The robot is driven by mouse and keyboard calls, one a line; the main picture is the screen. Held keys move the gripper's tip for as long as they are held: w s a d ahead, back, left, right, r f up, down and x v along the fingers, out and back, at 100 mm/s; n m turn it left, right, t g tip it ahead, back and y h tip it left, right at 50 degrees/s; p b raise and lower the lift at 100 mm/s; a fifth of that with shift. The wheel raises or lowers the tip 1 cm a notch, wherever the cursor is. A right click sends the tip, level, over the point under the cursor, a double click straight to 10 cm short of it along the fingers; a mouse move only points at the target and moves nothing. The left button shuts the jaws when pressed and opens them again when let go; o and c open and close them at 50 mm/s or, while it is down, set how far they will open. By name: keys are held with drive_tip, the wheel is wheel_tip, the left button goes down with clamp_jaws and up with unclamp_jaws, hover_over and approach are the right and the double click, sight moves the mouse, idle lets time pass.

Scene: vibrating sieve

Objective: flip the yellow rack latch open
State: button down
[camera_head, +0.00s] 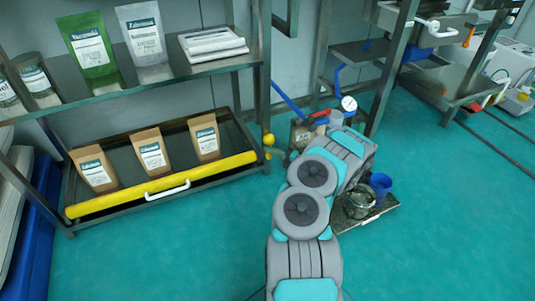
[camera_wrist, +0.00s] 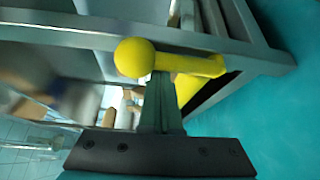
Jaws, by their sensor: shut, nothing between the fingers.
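The yellow rack latch (camera_head: 268,139) is a small ball-ended lever on the right front post of the shelf rack. In the wrist view the latch (camera_wrist: 135,57) shows large, its ball at the left and its yellow rod running right along the grey frame. My gripper (camera_wrist: 157,80) is shut and empty, its fingertips close beside the ball and below the rod. I cannot tell whether they touch. In the head view my arm reaches toward the latch from the right, and the fingers are not clear there.
The rack's lower tray has a yellow front bar (camera_head: 160,184) with a white handle (camera_head: 167,190) and holds three brown bags. The upper shelf (camera_head: 130,88) bears a green pouch and a silver pouch. A blue cup (camera_head: 380,184) stands right of my arm. The front floor is clear.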

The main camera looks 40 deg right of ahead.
drive_tip(key=shift+s+d, duration=0.1)
drive_tip(key=shift+d, duration=0.25)
idle(0.4)
drive_tip(key=a, duration=0.4)
drive_tip(key=p+v, duration=0.1)
drive_tip(key=v, duration=0.8)
drive_tip(key=shift+s+f+p, duration=0.25)
drive_tip(key=shift+s+p, duration=0.15)
drive_tip(key=shift+d, duration=0.1)
